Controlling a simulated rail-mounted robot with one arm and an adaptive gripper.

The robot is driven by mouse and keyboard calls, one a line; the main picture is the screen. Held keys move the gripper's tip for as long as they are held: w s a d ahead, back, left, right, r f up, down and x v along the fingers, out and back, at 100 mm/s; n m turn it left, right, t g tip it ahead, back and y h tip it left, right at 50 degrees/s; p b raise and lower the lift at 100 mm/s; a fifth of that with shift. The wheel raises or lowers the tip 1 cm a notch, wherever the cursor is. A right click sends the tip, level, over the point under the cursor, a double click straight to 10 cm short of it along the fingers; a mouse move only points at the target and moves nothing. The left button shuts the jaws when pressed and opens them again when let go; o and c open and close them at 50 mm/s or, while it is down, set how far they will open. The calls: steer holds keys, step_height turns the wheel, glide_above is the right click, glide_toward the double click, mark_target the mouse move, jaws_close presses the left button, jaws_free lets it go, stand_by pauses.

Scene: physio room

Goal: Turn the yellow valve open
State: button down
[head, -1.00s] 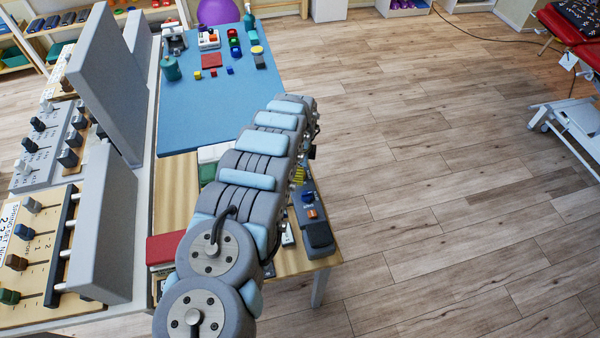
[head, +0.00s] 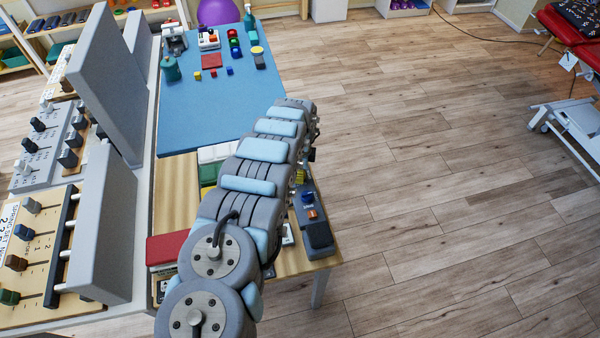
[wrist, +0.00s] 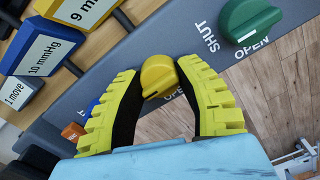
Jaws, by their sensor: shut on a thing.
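The yellow valve (wrist: 158,76) is a rounded knob on a grey panel (wrist: 165,30), in the middle of the wrist view. My gripper (wrist: 160,71) has yellow toothed fingers with dark inner pads. They stand on either side of the knob and are shut on it. The words SHUT and OPEN show on the panel to the right, near the green valve (wrist: 250,17). I cannot tell the yellow valve's setting. In the head view my arm hides most of this spot.
A blue knob (wrist: 93,105) and an orange knob (wrist: 73,131) sit left of my gripper. Labelled blocks, such as the blue 10 mmHg block (wrist: 42,47), stand close at the upper left. In the head view, the wooden floor (head: 440,200) to the right is clear.

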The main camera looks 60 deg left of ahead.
steer(key=n+p, duration=0.1)
steer(key=n, duration=0.7)
steer(key=shift+f+n, duration=0.1)
steer(key=shift+n, duration=0.2)
steer(key=n+b, duration=0.2)
steer(key=n, duration=0.3)
steer(key=shift+f, duration=0.1)
steer(key=shift+n+b, duration=1.15)
steer(key=shift+n, duration=0.95)
steer(key=c, duration=0.6)
jaws_free()
